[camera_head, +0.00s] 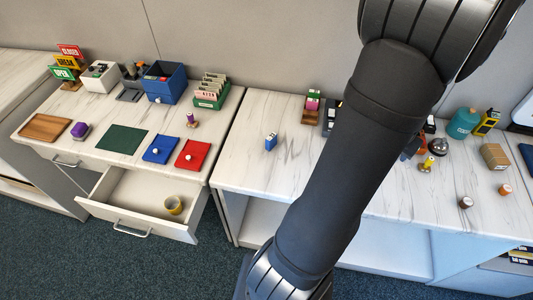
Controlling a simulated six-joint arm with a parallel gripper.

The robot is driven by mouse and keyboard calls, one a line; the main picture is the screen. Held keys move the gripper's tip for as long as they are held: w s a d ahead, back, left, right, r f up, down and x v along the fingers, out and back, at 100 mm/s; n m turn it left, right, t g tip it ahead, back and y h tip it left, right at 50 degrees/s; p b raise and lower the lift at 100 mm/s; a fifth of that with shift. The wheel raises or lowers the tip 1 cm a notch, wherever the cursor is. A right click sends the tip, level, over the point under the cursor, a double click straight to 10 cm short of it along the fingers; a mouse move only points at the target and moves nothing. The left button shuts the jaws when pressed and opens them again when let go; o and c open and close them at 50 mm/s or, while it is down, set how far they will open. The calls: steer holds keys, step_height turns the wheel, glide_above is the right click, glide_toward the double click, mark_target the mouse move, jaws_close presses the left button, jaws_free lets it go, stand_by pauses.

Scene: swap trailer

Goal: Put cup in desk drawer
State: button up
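The yellow cup (174,205) stands inside the open desk drawer (133,193), toward its right front corner. It looks upright, with its opening up. The drawer is pulled out under the left desk, and its front panel with a metal handle (131,229) faces the camera. Nothing else shows in the drawer. My dark arm crosses the right half of the view from top to bottom, well to the right of the drawer. My gripper cannot be seen.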

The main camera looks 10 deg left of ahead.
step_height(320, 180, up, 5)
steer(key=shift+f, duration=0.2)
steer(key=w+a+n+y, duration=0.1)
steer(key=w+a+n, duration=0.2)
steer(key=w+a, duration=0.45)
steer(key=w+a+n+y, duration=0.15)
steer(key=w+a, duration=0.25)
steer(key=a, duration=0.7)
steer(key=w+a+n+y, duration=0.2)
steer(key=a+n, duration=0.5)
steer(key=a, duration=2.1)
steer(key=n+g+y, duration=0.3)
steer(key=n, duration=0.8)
glide_above(121, 197)
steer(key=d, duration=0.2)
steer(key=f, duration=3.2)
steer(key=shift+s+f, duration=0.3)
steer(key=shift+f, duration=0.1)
